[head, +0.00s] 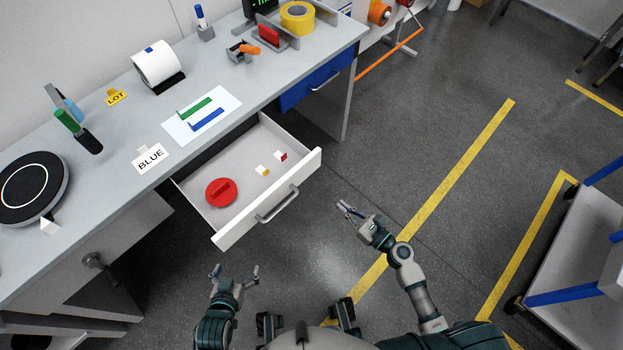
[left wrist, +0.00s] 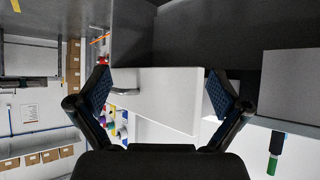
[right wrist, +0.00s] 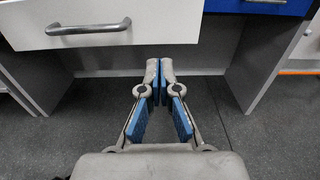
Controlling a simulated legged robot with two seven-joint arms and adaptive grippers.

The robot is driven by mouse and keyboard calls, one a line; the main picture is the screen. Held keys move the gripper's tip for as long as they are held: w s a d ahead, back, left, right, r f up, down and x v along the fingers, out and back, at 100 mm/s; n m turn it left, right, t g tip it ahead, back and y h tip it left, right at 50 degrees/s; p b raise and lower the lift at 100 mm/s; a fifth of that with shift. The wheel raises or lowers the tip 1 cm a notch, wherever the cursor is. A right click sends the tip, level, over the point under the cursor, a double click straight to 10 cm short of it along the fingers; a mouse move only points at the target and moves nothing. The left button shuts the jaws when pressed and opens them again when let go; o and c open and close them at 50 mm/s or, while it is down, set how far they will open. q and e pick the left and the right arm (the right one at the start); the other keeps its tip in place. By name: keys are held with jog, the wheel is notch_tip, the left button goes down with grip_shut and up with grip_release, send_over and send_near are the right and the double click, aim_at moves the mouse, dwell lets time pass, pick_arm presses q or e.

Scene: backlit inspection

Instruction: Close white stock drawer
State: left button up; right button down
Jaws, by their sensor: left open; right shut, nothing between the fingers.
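The white stock drawer (head: 230,227) is pulled out from under the workbench in the head view. A red round object (head: 221,192) and two small blocks, one yellow-and-white (head: 263,171) and one red-and-white (head: 281,157), lie inside it. Its grey bar handle (head: 277,205) is on the front panel. My left gripper (head: 235,271) is open and empty, in front of the drawer's left part and apart from it. The drawer front also shows in the left wrist view (left wrist: 165,98). My right gripper (head: 344,206) is shut and empty, right of the drawer front and apart from it.
The workbench top (head: 110,190) holds a BLUE card (head: 150,158), a paper roll (head: 158,64) and a round black turntable (head: 30,188). A blue drawer (head: 316,83) is shut to the right. A cart (head: 575,240) stands at far right. Open floor lies between.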

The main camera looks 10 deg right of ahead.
aim_at(303, 174)
jog(key=x, duration=0.8)
jog(key=r+x, duration=0.1)
jog(key=x, duration=0.3)
jog(key=shift+w+a, duration=0.2)
jog(key=shift+a, duration=0.25)
jog(key=shift+w+a+f, duration=0.1)
jog(key=shift+w+a, duration=0.15)
jog(key=shift+w, duration=0.35)
jog(key=shift+a, duration=0.2)
